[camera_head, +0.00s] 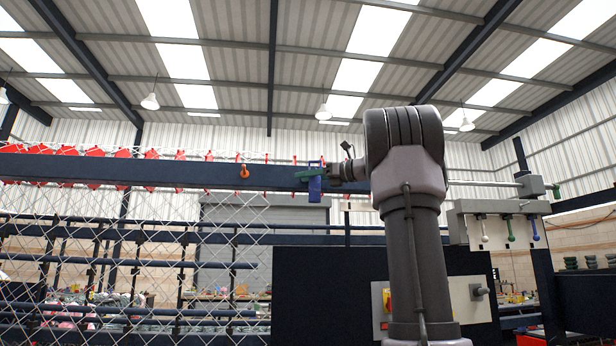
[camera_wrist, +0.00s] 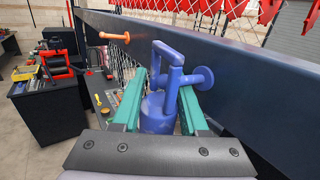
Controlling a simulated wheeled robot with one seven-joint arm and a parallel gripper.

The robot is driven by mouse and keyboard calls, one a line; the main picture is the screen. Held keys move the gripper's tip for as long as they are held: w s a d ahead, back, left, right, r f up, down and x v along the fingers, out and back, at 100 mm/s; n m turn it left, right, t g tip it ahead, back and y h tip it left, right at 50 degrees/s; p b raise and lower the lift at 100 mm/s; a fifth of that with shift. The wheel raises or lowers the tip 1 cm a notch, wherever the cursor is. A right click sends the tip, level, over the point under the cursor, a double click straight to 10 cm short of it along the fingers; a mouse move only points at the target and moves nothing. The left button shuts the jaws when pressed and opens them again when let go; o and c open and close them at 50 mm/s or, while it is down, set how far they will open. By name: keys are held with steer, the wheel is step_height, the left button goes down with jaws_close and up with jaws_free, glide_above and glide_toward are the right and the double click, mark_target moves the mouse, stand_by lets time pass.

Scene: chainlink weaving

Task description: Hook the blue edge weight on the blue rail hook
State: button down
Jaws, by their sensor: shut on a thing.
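The blue edge weight (camera_wrist: 158,118) is upright between the green fingers of my gripper (camera_wrist: 163,82), which is shut on it. Its loop handle stands up above the fingertips. The blue rail hook (camera_wrist: 203,77) sticks out of the dark rail just right of the handle. The hook's shaft meets the handle in this view; I cannot tell whether it passes through the loop. In the head view, my gripper (camera_head: 305,174) holds the blue weight (camera_head: 314,189) in front of the rail, and the blue hook is hidden or not distinguishable.
The dark rail (camera_head: 160,173) runs across the scene. An orange hook (camera_head: 244,171) is on it left of my gripper. Chain-link mesh (camera_head: 130,270) hangs at the left, with red pieces (camera_head: 95,153) along its top. A bracket with coloured knobs (camera_head: 500,207) is at the right.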

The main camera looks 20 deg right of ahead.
mark_target(315, 181)
steer(key=shift+s+a+f, duration=0.15)
steer(key=shift+s, duration=0.4)
steer(key=shift+s+a+f, duration=0.1)
steer(key=shift+s+a, duration=0.1)
steer(key=shift+s, duration=0.3)
steer(key=shift+s+a+f, duration=0.15)
steer(key=shift+s, duration=0.4)
